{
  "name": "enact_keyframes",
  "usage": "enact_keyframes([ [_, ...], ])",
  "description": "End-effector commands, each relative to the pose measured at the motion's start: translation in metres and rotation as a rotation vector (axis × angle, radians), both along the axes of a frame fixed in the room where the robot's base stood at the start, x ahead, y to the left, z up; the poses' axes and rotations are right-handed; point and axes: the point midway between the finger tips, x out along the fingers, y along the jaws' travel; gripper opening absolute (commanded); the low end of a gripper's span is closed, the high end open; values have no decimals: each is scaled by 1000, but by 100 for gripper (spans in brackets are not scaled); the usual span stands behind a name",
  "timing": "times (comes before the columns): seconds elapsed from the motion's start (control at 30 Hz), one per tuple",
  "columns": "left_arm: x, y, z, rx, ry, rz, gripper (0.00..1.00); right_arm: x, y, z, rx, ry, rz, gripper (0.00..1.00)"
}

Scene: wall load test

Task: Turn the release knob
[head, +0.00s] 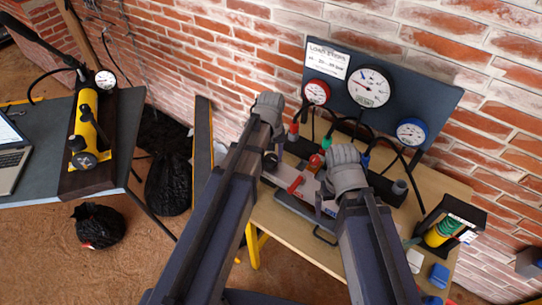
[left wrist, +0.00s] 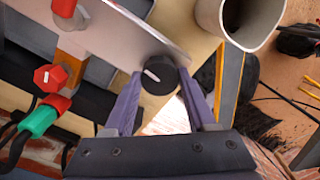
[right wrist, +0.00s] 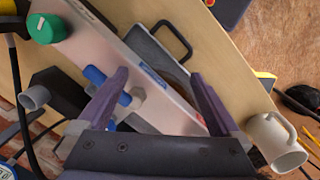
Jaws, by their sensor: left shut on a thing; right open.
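The release knob appears to be the black round knob with a white pointer line (left wrist: 159,75) at the end of a pale metal panel (left wrist: 130,38) in the left wrist view. My left gripper (left wrist: 160,84) is shut on this knob, with one finger on each side. In the head view my left gripper (head: 272,158) is at the panel's left end, and the knob is mostly hidden there. My right gripper (right wrist: 155,82) is open above the panel's other part. A blue valve handle (right wrist: 97,75) lies by its left finger, and nothing is clearly held.
A board with gauges (head: 368,87) stands behind the bench (head: 290,228). A green knob (right wrist: 46,28) and a red knob (left wrist: 49,78) sit near the grippers. A white mug (right wrist: 274,142) is close by. A yellow hand pump (head: 86,128) is on the left table.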

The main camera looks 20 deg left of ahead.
Motion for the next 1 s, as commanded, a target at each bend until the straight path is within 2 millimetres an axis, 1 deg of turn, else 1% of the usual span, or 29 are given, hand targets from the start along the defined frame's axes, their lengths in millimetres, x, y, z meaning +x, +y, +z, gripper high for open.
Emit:
enact_keyframes([
  [0.3,0,0,0,0,0,95,1,0,0,0,0,0,0,100],
  [0.8,0,0,0,0,0,111,1,0,0,0,0,0,0,100],
  [0.83,0,0,0,0,0,111,57,0,0,0,0,0,0,100],
  [1.0,0,0,0,0,0,110,77,0,0,0,0,0,0,100],
])
